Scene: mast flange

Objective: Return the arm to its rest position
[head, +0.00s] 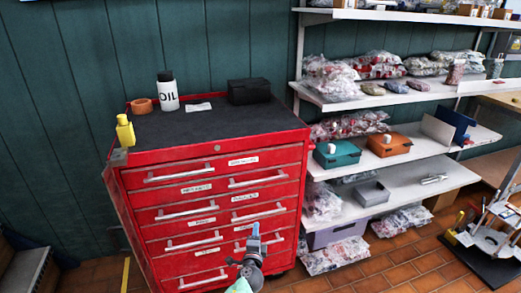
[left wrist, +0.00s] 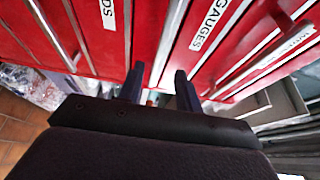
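My left gripper (head: 255,232) is low in front of the red tool cabinet (head: 215,154), near its lower drawers, in the head view. In the left wrist view its two dark fingers (left wrist: 160,76) stand apart with a gap between them, and I see nothing held there. Beyond the fingers are red drawer fronts with metal handles and a label reading GAUGES (left wrist: 215,24). I cannot tell from these views exactly how far the fingertips are from the drawers. My right gripper is not in view.
White shelves (head: 410,178) with bags and boxes stand at the right. A stand (head: 497,232) is on the tiled floor at far right.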

